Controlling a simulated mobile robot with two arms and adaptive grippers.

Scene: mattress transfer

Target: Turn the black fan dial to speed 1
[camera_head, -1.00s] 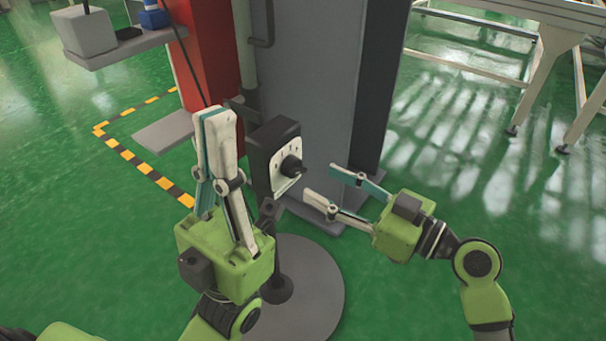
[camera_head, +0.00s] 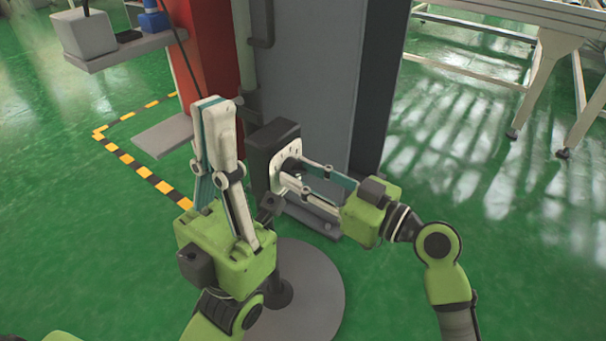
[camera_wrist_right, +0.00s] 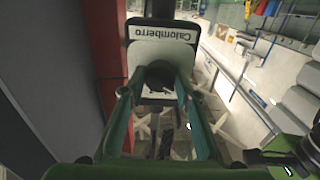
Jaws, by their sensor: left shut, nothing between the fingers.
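The black fan dial (camera_head: 291,164) sits on the white plate of a black control box (camera_head: 273,137) on a stand. In the right wrist view the dial (camera_wrist_right: 160,76) is ahead between my fingers, below a label reading "Calomberro". My right gripper (camera_head: 292,172) is open, with its fingertips at the plate, one on either side of the dial. In the right wrist view the fingers (camera_wrist_right: 154,92) stand apart; contact with the dial cannot be told. The dial's pointer and speed marks are not readable. My left gripper (camera_head: 213,103) is shut and empty, pointing up left of the box.
A grey cabinet (camera_head: 315,75) and a red column (camera_head: 208,50) stand behind the box. A grey shelf (camera_head: 125,50) is at the upper left. The round stand base (camera_head: 315,295) is on the green floor. A white frame table (camera_head: 500,50) is at the upper right.

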